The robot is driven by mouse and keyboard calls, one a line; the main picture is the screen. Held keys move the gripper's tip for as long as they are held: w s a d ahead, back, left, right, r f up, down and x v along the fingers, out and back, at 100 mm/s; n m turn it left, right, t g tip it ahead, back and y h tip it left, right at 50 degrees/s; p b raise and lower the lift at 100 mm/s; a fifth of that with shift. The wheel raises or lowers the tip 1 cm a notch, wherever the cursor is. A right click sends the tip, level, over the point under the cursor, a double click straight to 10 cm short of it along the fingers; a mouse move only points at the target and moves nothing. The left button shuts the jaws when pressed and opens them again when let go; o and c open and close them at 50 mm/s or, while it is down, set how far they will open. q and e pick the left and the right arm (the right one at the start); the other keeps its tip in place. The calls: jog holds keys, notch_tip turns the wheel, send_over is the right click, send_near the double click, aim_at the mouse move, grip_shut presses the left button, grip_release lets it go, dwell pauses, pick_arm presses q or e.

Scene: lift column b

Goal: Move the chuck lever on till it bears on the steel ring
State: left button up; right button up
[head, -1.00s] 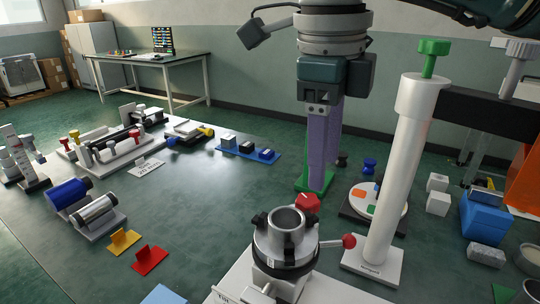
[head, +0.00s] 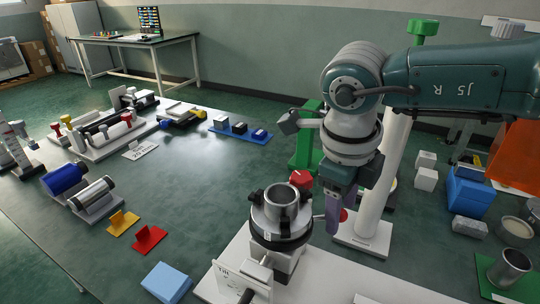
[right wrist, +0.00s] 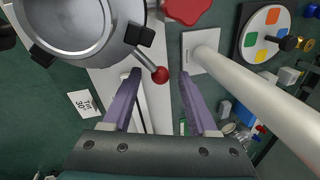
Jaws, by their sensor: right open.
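The chuck (head: 280,236) stands on a white base with a grey steel ring (head: 283,193) upright in its top, between dark jaws. Its lever reaches out to the right and ends in a red ball (head: 343,214), partly hidden by my right gripper (head: 332,225). In the right wrist view the lever (right wrist: 146,60) slants from the chuck's rim (right wrist: 110,50) to the red ball. There my right gripper (right wrist: 160,82) is open, its purple fingers apart on either side of the red ball's line. I cannot tell whether either touches it. My left gripper is out of view.
A white column (head: 385,185) stands close right of my right gripper. A red knob (head: 301,179) is just behind the chuck. A tilt card (head: 240,283) and light blue block (head: 166,283) are in front and left.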

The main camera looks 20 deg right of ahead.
jog(key=shift+c, duration=0.4)
grip_shut()
dwell(1.0)
